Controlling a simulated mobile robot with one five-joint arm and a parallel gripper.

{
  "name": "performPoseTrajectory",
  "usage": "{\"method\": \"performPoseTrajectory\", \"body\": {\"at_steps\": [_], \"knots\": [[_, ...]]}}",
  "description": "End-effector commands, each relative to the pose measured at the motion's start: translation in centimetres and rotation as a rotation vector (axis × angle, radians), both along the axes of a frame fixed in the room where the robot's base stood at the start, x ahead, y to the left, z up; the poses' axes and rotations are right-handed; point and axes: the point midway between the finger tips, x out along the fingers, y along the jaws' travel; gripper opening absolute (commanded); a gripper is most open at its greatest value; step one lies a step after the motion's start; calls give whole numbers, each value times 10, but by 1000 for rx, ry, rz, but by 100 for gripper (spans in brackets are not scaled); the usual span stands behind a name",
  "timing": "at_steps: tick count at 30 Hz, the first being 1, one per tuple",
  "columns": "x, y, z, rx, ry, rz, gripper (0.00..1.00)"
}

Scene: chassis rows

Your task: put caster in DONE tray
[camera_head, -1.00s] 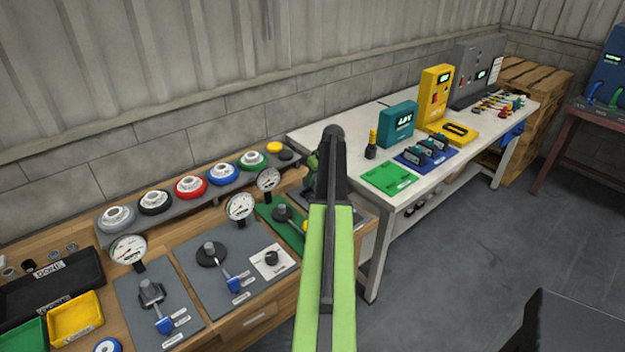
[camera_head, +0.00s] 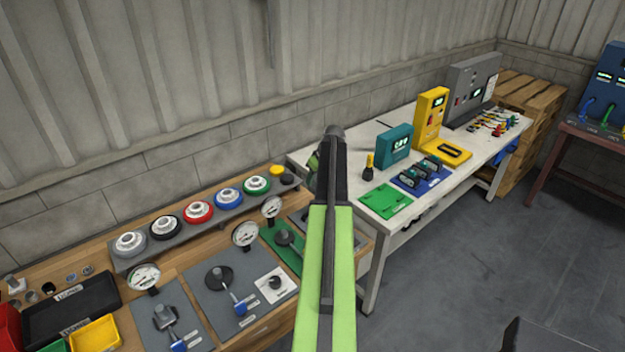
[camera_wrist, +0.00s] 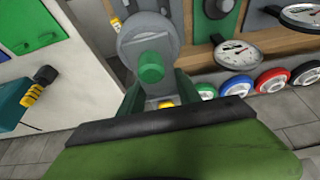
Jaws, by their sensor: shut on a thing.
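My gripper (camera_wrist: 160,92) shows in the wrist view with its dark green fingers shut on a grey piece with a round plate and a green cylinder, which looks like the caster (camera_wrist: 151,67). In the head view my own arm hides most of the gripper and the held piece. The DONE tray (camera_head: 112,303) is a black, low-walled tray with a white label at the far left of the wooden bench. My gripper is well to the right of it.
Yellow (camera_head: 97,335) and green bins stand in front of the tray. Gauges (camera_head: 145,277) and grey fixture plates (camera_head: 215,305) lie to its right, with a row of coloured wheels (camera_head: 198,211) behind. A white table (camera_head: 385,225) with devices stands right.

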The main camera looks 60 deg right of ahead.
Motion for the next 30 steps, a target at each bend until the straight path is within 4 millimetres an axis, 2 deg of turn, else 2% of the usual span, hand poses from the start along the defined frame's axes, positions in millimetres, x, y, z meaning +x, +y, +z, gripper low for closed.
{"method": "performPoseTrajectory", "body": {"at_steps": [21,30], "knots": [[0,0,45,0,0,0,0],[0,0,45,0,-1,0,0]]}}
